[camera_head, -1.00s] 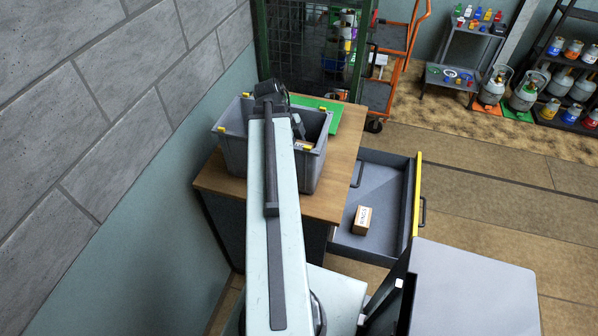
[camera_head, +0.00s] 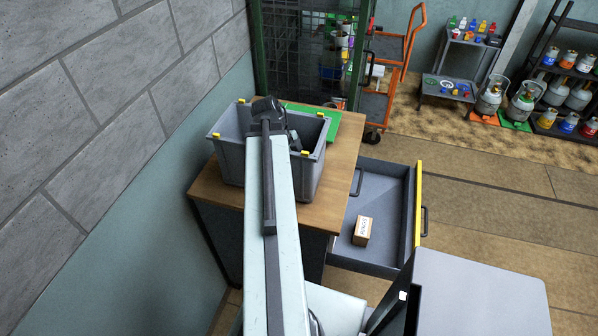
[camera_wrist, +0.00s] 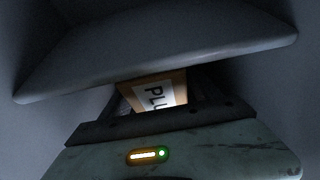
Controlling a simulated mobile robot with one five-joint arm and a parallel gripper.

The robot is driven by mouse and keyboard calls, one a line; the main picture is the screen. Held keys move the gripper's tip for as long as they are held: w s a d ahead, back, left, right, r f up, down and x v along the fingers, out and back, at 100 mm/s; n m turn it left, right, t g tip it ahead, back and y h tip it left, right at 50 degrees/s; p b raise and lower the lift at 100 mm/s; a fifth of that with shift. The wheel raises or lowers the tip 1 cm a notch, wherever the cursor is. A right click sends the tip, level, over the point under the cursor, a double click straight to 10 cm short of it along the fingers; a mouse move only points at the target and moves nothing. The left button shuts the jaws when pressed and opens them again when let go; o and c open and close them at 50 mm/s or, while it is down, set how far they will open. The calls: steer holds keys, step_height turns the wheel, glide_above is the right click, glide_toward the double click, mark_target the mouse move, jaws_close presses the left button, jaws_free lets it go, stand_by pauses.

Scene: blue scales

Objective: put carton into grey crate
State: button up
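The grey crate (camera_head: 232,158) stands on the wooden tabletop, with yellow clips at its rim. My arm reaches over it, and the dark end of my wrist is above the crate's opening; in the head view the fingertips are hidden. In the wrist view, a brown carton (camera_wrist: 158,92) with a white label reading "PLU" shows between the parts of my gripper (camera_wrist: 150,85). Whether the fingers press on it is unclear. Another small brown carton (camera_head: 362,231) with a white label lies in the open grey drawer, apart from my gripper.
The drawer (camera_head: 385,190) with a yellow front edge stands open right of the wooden table (camera_head: 342,165). A green board (camera_head: 330,118) lies behind the crate. A grey cabinet top (camera_head: 480,290) is at lower right. A block wall is close on the left.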

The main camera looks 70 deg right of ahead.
steer(key=p+v, duration=0.3)
steer(key=v, duration=0.1)
steer(key=p+v, duration=0.3)
steer(key=p, duration=0.1)
steer(key=p+v, duration=0.4)
steer(key=shift+s+r, duration=0.15)
steer(key=shift+r, duration=0.25)
steer(key=shift+w+r+p, duration=0.25)
steer(key=shift+r+p, duration=0.1)
steer(key=shift+r, duration=0.05)
steer(key=shift+f, duration=0.1)
